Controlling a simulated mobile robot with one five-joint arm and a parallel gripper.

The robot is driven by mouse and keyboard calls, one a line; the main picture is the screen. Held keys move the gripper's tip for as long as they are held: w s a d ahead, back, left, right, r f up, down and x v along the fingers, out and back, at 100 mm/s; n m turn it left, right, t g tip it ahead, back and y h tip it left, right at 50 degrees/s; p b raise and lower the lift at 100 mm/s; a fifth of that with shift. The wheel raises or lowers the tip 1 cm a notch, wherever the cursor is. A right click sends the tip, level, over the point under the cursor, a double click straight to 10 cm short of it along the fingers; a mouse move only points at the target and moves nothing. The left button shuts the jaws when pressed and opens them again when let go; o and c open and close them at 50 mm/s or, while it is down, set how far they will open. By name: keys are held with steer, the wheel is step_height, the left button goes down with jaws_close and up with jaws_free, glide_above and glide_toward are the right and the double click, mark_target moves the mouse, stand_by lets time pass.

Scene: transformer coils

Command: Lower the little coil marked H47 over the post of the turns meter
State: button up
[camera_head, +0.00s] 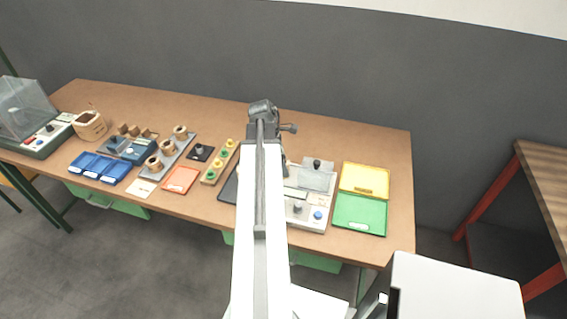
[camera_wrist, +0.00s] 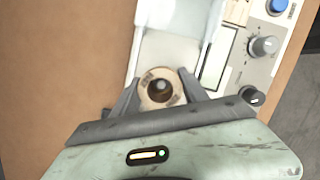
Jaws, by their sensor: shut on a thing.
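My gripper (camera_wrist: 160,92) is shut on a small tan coil (camera_wrist: 147,99), seen from above in the wrist view. Dark marks show on the coil's top, too small to read. A dark round shape with a grey top shows in the coil's hole; I cannot tell whether the post is inside it or below it. The turns meter (camera_wrist: 236,75) lies beneath, with a pale plate, knobs and a blue button. In the head view the meter (camera_head: 311,222) is partly behind my arm, which hides the jaws and the held coil.
Yellow (camera_head: 364,180) and green (camera_head: 359,215) trays lie right of the meter. Left of my arm are a rack with coloured pieces (camera_head: 209,178), an orange tray (camera_head: 180,181), a grey board with coils (camera_head: 184,145) and blue bins (camera_head: 93,167). Bare table (camera_head: 345,142) shows behind the yellow tray.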

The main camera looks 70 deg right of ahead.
steer(key=shift+f+b, duration=0.55)
steer(key=shift+f, duration=0.15)
steer(key=o, duration=1.9)
steer(key=shift+o, duration=0.2)
steer(key=shift+r, duration=0.2)
step_height(320, 180, up, 8)
steer(key=p, duration=0.7)
steer(key=shift+f+p, duration=0.25)
steer(key=shift+p, duration=0.15)
steer(key=shift+f, duration=0.1)
